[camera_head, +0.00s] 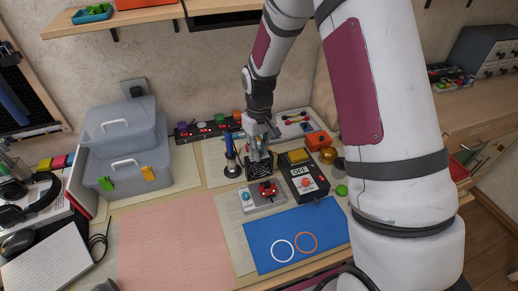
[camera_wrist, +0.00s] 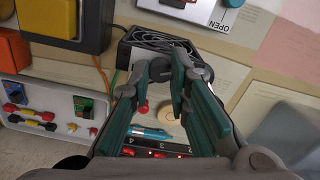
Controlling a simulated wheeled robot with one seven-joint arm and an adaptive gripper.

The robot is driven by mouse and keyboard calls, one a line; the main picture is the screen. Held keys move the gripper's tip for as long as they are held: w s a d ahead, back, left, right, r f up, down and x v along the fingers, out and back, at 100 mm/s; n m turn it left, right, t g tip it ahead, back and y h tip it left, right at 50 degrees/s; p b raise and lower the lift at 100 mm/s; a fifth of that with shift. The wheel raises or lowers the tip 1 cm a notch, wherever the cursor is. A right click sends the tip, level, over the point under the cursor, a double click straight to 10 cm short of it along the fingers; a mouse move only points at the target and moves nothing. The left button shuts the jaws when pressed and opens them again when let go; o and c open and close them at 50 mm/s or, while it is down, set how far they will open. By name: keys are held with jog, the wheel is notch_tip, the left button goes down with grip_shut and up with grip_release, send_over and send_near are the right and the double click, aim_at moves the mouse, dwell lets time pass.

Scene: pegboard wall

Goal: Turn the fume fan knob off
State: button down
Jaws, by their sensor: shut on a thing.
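The fume fan (camera_head: 263,168) is a small black grilled box in the middle of the table. In the wrist view the fan (camera_wrist: 152,38) lies just beyond my fingertips. My gripper (camera_head: 258,153) points down at the rear side of the fan. In the wrist view my gripper (camera_wrist: 172,72) has its teal fingers converging, with the tips closed on a small part beside the fan's housing. This part appears to be the fan knob; the tips cover most of it, and its setting cannot be read.
A dark box with a yellow block and an "OFF" label (camera_head: 305,180) stands right of the fan. A grey box with a blue knob (camera_head: 260,196) is in front. A soldering iron stand (camera_head: 232,168) is close left. A strip with coloured knobs (camera_head: 207,129) lies behind. The blue mat (camera_head: 270,228) has free room.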

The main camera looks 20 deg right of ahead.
jog(key=shift+w, duration=0.1)
dwell(0.4)
jog(key=c, duration=1.5)
grip_release()
notch_tip(320, 180, up, 12)
jog(key=shift+r, duration=0.1)
jog(key=s+r+t, duration=0.1)
jog(key=s+r, duration=0.5)
jog(key=r, duration=0.2)
jog(key=s+r+m+t, duration=0.1)
jog(key=s+r, duration=0.1)
jog(key=s, duration=0.5)
jog(key=s+r+m+t, duration=0.1)
jog(key=s+r, duration=0.2)
jog(key=s, duration=0.5)
jog(key=s+r+m+t, duration=0.1)
jog(key=s+r, duration=0.1)
jog(key=s, duration=0.5)
jog(key=shift+s+d+r, duration=0.15)
jog(key=shift+s+d, duration=0.05)
jog(key=shift+s, duration=0.1)
